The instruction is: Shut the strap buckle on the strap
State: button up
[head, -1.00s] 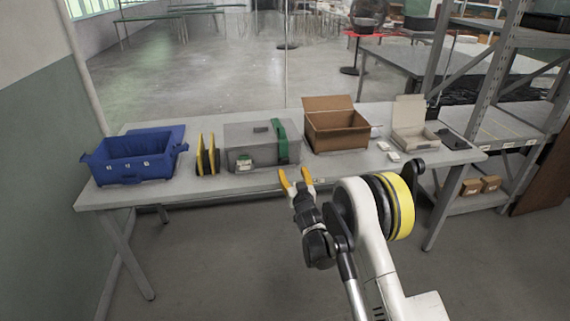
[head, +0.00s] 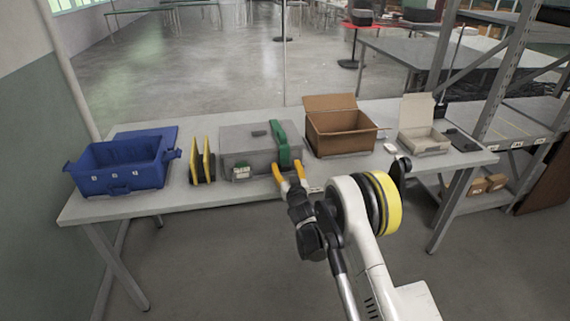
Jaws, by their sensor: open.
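A green strap (head: 280,136) runs over the lid and down the front of a grey case (head: 237,152) on the table. The strap buckle cannot be made out clearly. A small pale and green piece (head: 241,173) is low on the case's front, left of the strap; I cannot tell what it is. My gripper (head: 287,169) is open, with orange fingertips apart on either side of the strap's lower front end as seen from the head. The gap in depth and any contact cannot be told. The gripper covers part of the table's front edge.
On the grey table (head: 180,205) stand a blue crate (head: 120,180) at left, yellow-and-black upright pieces (head: 202,160), an open brown carton (head: 345,144) right of the case, and an open pale box (head: 424,143). A small white item (head: 390,148) lies between the boxes. Metal shelving (head: 497,90) stands at right.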

jog(key=shift+s+r, duration=0.1)
jog(key=shift+s, duration=0.05)
jog(key=shift+c, duration=0.5)
jog(key=c, duration=1.1)
jog(key=shift+o, duration=0.2)
jog(key=shift+d+r, duration=0.1)
jog(key=shift+w+g+h+p, duration=0.2)
jog(key=shift+g+h+p, duration=0.1)
jog(key=shift+g+p, duration=0.15)
